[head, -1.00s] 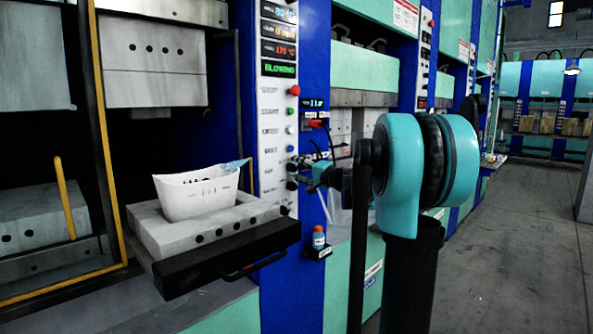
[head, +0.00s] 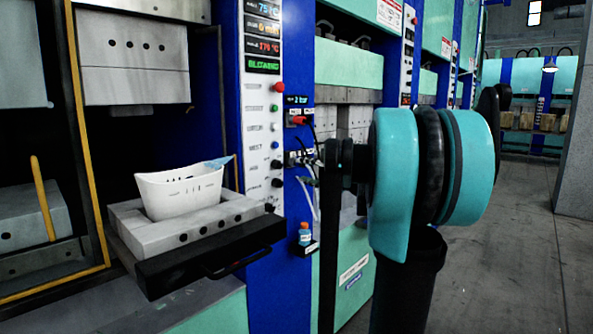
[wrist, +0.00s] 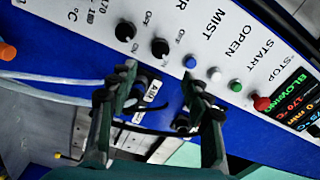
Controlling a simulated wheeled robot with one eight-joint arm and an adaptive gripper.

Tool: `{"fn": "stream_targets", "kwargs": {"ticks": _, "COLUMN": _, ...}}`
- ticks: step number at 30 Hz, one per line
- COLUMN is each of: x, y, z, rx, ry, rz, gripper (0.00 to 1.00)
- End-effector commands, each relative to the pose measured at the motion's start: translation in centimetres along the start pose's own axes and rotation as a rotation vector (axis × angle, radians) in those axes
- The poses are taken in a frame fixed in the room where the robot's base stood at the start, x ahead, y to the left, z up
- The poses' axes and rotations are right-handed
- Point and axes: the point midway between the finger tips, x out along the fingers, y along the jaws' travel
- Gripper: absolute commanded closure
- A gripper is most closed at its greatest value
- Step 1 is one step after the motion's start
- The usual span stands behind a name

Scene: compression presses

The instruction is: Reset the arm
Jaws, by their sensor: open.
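My gripper (wrist: 160,80) shows in the wrist view with its two dark fingers apart and nothing between them. It faces the blue and white control panel (wrist: 215,45). Behind the fingers are two black knobs (wrist: 160,48) marked ON and OFF and a small plate labelled AIR (wrist: 152,92). I cannot tell whether a finger touches anything. In the head view, my arm's large teal joint (head: 395,180) stands at centre right, and the gripper is hidden behind it.
The press panel (head: 262,140) carries a lit display (head: 263,64) reading BLOWING. A white basket-like container (head: 180,195) sits on a grey block on the pulled-out black tray (head: 200,262). A small bottle (head: 304,234) stands on a ledge. Open floor (head: 520,240) lies at right.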

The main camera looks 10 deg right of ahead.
Motion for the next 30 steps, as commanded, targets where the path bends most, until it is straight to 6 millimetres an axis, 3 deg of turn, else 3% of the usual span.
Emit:
{"fn": "stream_targets", "kwargs": {"ticks": 12, "x": -0.7, "y": 0.0, "z": 0.0, "rx": 0.000, "ry": 0.000, "rz": 0.001, "gripper": 0.51}}
{"fn": "stream_targets", "kwargs": {"ticks": 16, "x": -0.6, "y": 1.0, "z": 1.6, "rx": -0.015, "ry": -0.026, "rz": 0.031, "gripper": 0.51}}
{"fn": "stream_targets", "kwargs": {"ticks": 20, "x": -0.7, "y": 4.5, "z": 6.5, "rx": -0.069, "ry": -0.106, "rz": 0.138, "gripper": 0.51}}
{"fn": "stream_targets", "kwargs": {"ticks": 23, "x": -1.7, "y": 8.6, "z": 11.8, "rx": -0.137, "ry": -0.194, "rz": 0.264, "gripper": 0.51}}
{"fn": "stream_targets", "kwargs": {"ticks": 26, "x": -3.6, "y": 13.1, "z": 16.8, "rx": -0.214, "ry": -0.283, "rz": 0.401, "gripper": 0.51}}
{"fn": "stream_targets", "kwargs": {"ticks": 30, "x": -7.8, "y": 19.5, "z": 22.9, "rx": -0.336, "ry": -0.398, "rz": 0.601, "gripper": 0.51}}
